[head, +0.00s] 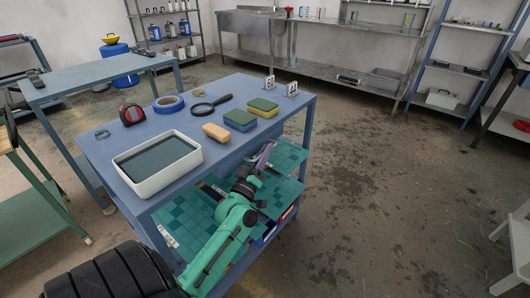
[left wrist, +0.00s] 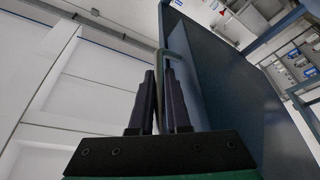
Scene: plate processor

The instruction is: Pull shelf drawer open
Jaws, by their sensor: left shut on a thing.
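The blue shelf table (head: 215,119) stands in front of me, with a blue drawer front (head: 231,160) under its top, partly hidden by my arm. My left gripper (head: 263,156) is at this front, below the table's right edge. In the left wrist view, the dark fingers of the gripper (left wrist: 160,100) are shut around a thin bent metal handle (left wrist: 163,58). A broad blue panel (left wrist: 222,85) lies just right of the fingers. I cannot tell how far the drawer is open. My right gripper is not in view.
On the tabletop are a white tray (head: 122,168), a tan block (head: 216,132), sponges (head: 240,121), a magnifier (head: 212,104) and blue tape (head: 168,103). A lower shelf has green tiles (head: 200,213). The floor to the right (head: 390,190) is clear.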

